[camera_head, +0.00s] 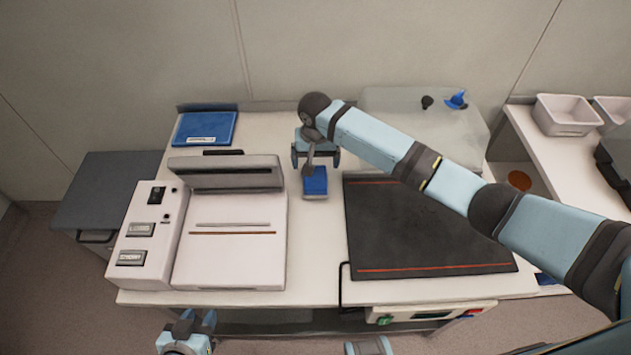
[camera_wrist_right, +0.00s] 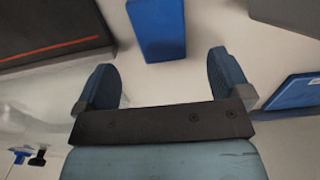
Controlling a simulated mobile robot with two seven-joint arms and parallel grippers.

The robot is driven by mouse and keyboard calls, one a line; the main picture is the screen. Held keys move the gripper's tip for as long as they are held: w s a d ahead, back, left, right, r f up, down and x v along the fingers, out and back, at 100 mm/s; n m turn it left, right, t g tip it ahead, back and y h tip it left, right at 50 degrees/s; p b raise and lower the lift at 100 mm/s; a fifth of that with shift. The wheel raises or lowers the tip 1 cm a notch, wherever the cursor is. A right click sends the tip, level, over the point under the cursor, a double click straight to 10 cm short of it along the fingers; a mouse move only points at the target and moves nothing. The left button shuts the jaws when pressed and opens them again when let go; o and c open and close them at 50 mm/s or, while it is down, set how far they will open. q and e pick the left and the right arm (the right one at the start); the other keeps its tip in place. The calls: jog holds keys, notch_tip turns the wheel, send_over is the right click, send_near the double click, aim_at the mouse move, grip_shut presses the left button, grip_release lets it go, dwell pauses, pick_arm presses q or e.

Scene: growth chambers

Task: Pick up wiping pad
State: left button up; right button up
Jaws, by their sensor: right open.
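The wiping pad (camera_head: 315,183), a small block with a blue top and a pale lower edge, lies on the white bench between the white machine and the black mat. It also shows at the top of the right wrist view (camera_wrist_right: 157,28), partly cut off by the frame. My right gripper (camera_head: 316,157) is just behind the pad, open and empty, and partly hides its back end. In the wrist view the open fingers (camera_wrist_right: 163,75) stand apart, with the pad beyond the gap. My left gripper (camera_head: 198,317) is low in front of the bench, its fingertips apart with nothing visible between them.
The white machine (camera_head: 230,245) with a raised grey bar stands left of the pad. The black mat (camera_head: 420,235) with red lines lies right. A blue tray (camera_head: 205,128) is at the back left. A translucent box (camera_head: 385,108) is at the back right, behind my right arm.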

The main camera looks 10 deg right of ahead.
aim_at(315, 177)
notch_tip(315, 177, down, 7)
jog(key=shift+f, duration=0.15)
jog(key=c, duration=1)
